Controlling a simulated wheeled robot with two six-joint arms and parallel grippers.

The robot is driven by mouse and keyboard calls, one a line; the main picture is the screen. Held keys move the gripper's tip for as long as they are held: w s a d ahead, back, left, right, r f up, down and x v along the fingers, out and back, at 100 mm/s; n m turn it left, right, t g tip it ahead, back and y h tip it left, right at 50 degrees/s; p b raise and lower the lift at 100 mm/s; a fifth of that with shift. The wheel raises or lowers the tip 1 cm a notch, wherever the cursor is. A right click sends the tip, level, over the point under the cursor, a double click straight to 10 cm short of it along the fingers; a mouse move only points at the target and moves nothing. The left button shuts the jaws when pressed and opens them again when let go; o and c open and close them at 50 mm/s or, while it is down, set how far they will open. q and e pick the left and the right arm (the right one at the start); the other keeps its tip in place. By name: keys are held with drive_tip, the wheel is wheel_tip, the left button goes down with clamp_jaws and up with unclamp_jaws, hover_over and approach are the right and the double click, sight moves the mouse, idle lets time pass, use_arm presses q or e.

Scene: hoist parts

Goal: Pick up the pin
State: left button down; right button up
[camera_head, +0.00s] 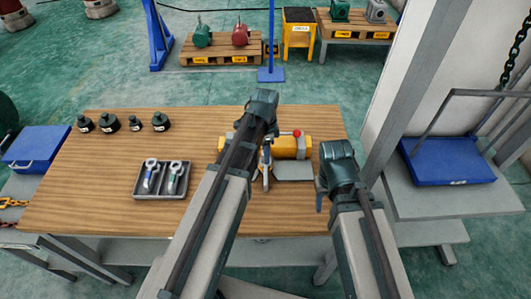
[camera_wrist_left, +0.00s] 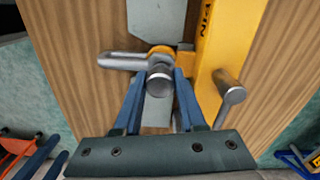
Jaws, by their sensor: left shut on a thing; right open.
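In the left wrist view, the pin (camera_wrist_left: 160,77) is a silver metal piece with a round end, next to a bent metal bar (camera_wrist_left: 119,61). My left gripper (camera_wrist_left: 162,88) has its blue fingers shut on the pin, one on each side. A yellow block (camera_wrist_left: 222,45) with lettering stands just to the right, and I cannot tell if the pin touches it. In the head view, my left gripper (camera_head: 266,172) is over the table by the yellow unit (camera_head: 291,147), and the pin is too small to make out. My right gripper (camera_head: 320,190) is open and empty near the table's right edge.
On the wooden table (camera_head: 95,205) are a grey tray (camera_head: 138,193) with two parts and several dark weights (camera_head: 109,123) at the left. A blue tray (camera_head: 448,161) stands right.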

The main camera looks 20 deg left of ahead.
use_arm(q)
wheel_tip(320, 180, up, 9)
drive_tip(key=p, duration=0.8)
